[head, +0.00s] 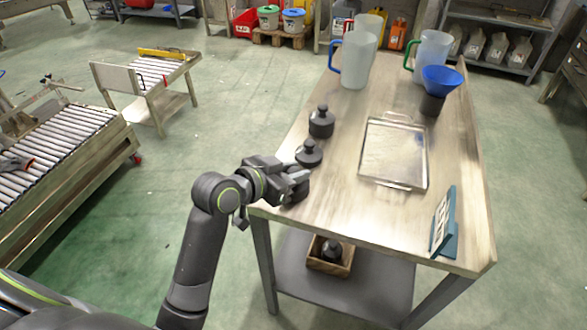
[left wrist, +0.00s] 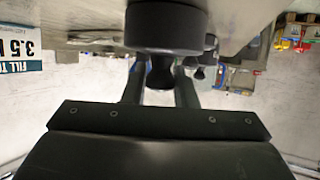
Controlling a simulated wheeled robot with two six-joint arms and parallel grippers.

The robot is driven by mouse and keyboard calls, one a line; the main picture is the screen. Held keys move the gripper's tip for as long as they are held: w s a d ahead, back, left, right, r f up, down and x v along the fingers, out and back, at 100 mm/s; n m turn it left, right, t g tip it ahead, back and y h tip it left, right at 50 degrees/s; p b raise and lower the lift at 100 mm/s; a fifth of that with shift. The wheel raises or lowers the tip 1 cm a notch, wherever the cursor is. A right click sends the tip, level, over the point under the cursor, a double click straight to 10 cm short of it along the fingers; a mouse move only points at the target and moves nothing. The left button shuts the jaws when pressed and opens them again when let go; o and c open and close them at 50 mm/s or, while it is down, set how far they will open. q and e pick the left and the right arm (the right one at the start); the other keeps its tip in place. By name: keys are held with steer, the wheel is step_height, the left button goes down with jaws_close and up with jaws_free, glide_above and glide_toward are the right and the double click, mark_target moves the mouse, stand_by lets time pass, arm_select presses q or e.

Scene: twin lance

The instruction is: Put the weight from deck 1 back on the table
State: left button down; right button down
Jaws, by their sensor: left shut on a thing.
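My left gripper (head: 297,180) is at the table's near left corner. It is shut on the knob of a dark weight (head: 297,194), mostly hidden by the gripper in the head view. In the left wrist view, this weight (left wrist: 166,28) fills the top middle, its knob between the two fingers (left wrist: 160,80). I cannot tell whether its base touches the wooden table (head: 350,215). Two more dark knobbed weights stand farther back along the left edge, a nearer one (head: 309,154) and a larger one (head: 321,123). My right gripper is not in view.
A metal tray (head: 393,152) lies mid-table, with a blue sign stand (head: 444,225) at the near right. Jugs (head: 353,62) and a blue funnel (head: 441,80) stand at the back. A wooden box (head: 330,266) with a dark weight is on the lower shelf (head: 375,285).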

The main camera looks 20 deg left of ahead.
arm_select(q)
steer(key=c, duration=1.2)
jaws_free()
steer(key=shift+o, duration=0.2)
steer(key=shift+r, duration=0.15)
steer(key=p+v, duration=0.2)
steer(key=v, duration=1)
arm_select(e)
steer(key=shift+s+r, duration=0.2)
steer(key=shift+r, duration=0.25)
arm_select(q)
steer(key=shift+a, duration=0.1)
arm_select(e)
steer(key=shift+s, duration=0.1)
